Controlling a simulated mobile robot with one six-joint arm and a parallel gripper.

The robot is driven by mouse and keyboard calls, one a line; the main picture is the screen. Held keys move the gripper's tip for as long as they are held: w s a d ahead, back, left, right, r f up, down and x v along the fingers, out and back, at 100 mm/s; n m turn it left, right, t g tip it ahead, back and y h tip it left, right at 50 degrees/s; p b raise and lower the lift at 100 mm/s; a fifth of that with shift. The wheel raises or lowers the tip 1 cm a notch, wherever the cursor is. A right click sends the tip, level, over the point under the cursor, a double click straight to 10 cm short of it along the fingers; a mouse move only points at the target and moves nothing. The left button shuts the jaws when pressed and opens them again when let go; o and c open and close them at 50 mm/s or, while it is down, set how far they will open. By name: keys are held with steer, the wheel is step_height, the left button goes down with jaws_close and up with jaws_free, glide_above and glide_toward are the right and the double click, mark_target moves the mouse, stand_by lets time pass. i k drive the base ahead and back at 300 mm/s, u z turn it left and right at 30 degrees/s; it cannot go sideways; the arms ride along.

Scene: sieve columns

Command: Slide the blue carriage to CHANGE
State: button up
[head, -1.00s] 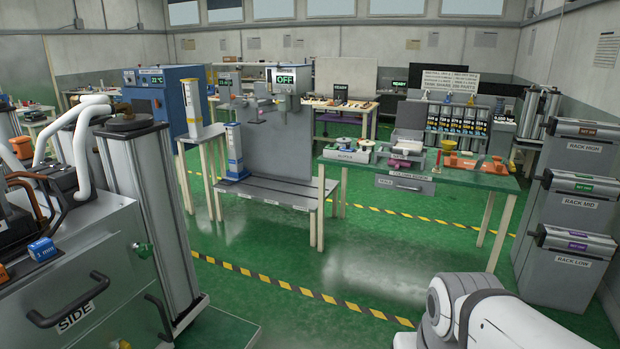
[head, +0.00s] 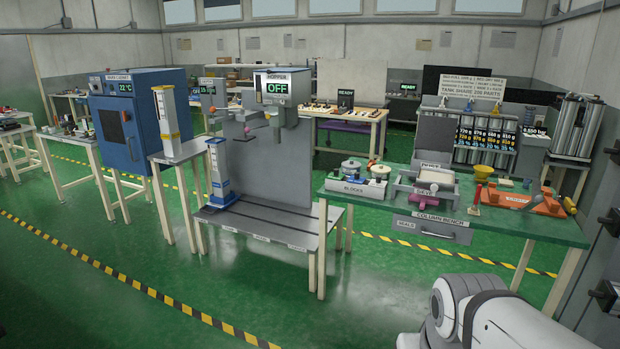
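The blue carriage (head: 221,197) sits at the left end of the dark rails (head: 262,217) on the hopper table, with a white and blue column (head: 216,163) upright on it. Small labels (head: 262,238) run along the table's front edge; they are too small to read, so I cannot tell which is CHANGE. The hopper (head: 272,82) stands above the right part of the table, its display reading OFF. My gripper is not in view; only a white part of my arm shows at the lower right.
A white and yellow column (head: 166,122) stands on a narrow stand left of the table. A blue cabinet (head: 142,115) is further left. The green column bench (head: 470,215) is on the right. Green floor with striped tape (head: 130,280) lies open in front.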

mark_target(218, 203)
steer(key=i, duration=1.95)
steer(key=u, duration=2.4)
steer(key=i, duration=1.7)
steer(key=z, duration=1.55)
